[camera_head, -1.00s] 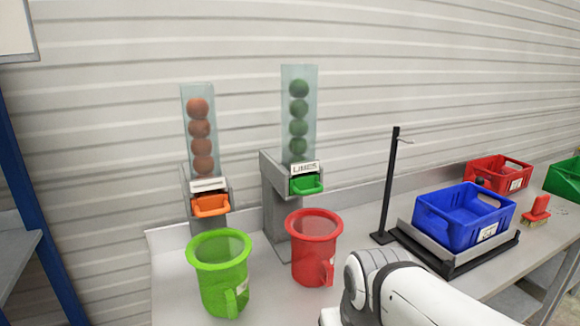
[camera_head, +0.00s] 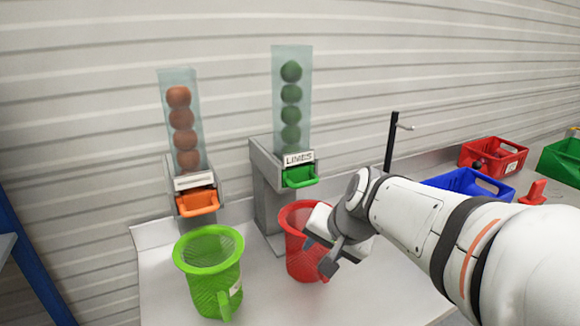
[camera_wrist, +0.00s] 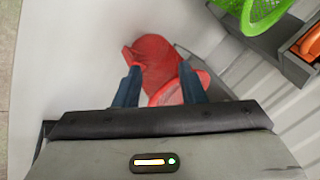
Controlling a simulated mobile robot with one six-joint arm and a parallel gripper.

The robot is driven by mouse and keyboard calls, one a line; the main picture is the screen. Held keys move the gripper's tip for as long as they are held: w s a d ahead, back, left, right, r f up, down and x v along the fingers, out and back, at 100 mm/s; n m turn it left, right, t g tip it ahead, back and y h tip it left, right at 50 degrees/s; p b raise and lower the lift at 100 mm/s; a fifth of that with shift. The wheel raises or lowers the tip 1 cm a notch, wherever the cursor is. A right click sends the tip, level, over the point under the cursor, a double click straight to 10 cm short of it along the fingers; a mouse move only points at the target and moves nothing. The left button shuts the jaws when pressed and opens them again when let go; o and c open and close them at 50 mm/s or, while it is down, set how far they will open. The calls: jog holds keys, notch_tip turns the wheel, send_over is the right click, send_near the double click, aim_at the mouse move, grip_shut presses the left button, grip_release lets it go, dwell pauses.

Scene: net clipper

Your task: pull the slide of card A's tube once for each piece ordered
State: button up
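The right tube (camera_head: 291,90) holds a stack of several green balls above a sign reading LIMES (camera_head: 299,158). Its green slide (camera_head: 299,177) sticks out below the sign. The left tube (camera_head: 181,120) holds several orange balls; its sign (camera_head: 194,181) is not legible, and its orange slide (camera_head: 198,201) sits below. No card A is readable in view. My gripper (camera_head: 321,256) is in front of the red bucket, below and right of the green slide. In the wrist view my gripper (camera_wrist: 160,76) has its fingers apart, with the red bucket beyond them and nothing gripped.
The red bucket (camera_head: 297,222) stands below the green slide, the green bucket (camera_head: 208,250) below the orange slide. A black post (camera_head: 391,140), blue crate (camera_head: 455,182), red crate (camera_head: 492,150) and green crate (camera_head: 563,160) stand to the right.

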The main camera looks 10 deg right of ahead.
aim_at(307, 184)
jog(key=w+d+r+m+t+p, duration=0.1)
jog(key=w+d+r+m+t, duration=0.1)
jog(key=w+r+m, duration=0.35)
jog(key=w+d+r+m+t, duration=0.1)
jog(key=w+r+m+t, duration=0.15)
jog(key=w, duration=0.55)
jog(key=shift+y, duration=0.3)
jog(key=b+x, duration=0.3)
jog(key=x, duration=0.6)
jog(key=shift+d+f, duration=0.15)
jog(key=shift+c, duration=0.5)
jog(key=shift+w, duration=0.1)
grip_shut()
